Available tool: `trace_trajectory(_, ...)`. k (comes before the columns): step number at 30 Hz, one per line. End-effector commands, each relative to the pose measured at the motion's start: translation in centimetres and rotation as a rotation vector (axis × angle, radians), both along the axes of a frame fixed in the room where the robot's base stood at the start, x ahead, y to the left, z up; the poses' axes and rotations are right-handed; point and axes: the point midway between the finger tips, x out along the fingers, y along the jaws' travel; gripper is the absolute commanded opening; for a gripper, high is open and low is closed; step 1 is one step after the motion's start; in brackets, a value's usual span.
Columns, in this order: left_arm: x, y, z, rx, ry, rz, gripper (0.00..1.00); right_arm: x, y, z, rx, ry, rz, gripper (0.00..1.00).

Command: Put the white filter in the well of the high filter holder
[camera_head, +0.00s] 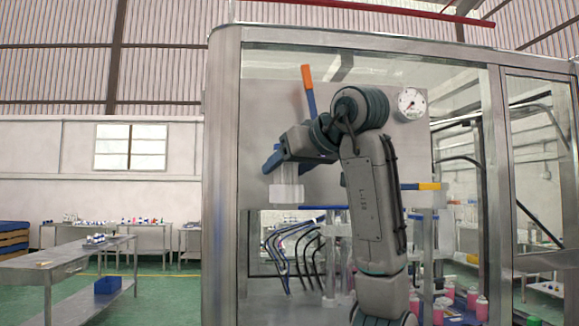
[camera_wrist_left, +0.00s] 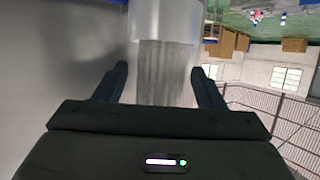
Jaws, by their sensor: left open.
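My left gripper (camera_head: 275,162) is open, high in front of the grey panel in the head view. In the left wrist view, which looks upside down, its two dark fingers (camera_wrist_left: 158,85) stand apart on either side of a pale ribbed cylinder, apparently the white filter (camera_wrist_left: 164,72). The filter's lower end meets a clear, wider cylinder, apparently the high filter holder (camera_wrist_left: 165,20). The holder also shows in the head view as a whitish block (camera_head: 287,194) below the gripper. I cannot tell how deep the filter sits in the well. My right gripper is not in view.
A pressure gauge (camera_head: 412,103) is on the panel. A metal-framed cabinet post (camera_head: 221,180) stands left of my arm. Bent dark tubes (camera_head: 290,255) and pink bottles (camera_head: 472,298) are lower down. A steel table (camera_head: 70,262) with a blue bin (camera_head: 107,285) is at left.

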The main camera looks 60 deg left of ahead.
Motion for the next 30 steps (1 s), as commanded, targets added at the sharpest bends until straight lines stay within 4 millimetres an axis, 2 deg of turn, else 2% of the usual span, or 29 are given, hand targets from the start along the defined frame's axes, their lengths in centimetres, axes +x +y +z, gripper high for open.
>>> trace_trajectory(3,0.0,0.0,0.7,0.000,0.000,0.000,0.64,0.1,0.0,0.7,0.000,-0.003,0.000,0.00)
trace_trajectory(5,0.2,-0.8,0.6,-0.001,-0.002,-0.004,0.64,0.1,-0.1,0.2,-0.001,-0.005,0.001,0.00)
trace_trajectory(15,1.0,-6.8,2.9,0.000,0.000,-0.006,0.64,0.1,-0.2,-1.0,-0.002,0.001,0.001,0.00)
trace_trajectory(21,1.3,-9.7,4.2,0.000,0.000,-0.003,0.64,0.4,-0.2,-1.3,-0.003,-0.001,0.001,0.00)
trace_trajectory(25,1.4,-10.7,4.7,0.000,0.001,-0.001,0.64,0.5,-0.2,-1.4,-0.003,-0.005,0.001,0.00)
trace_trajectory(30,1.4,-11.1,4.9,0.000,0.000,0.000,0.64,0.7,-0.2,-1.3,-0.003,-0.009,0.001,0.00)
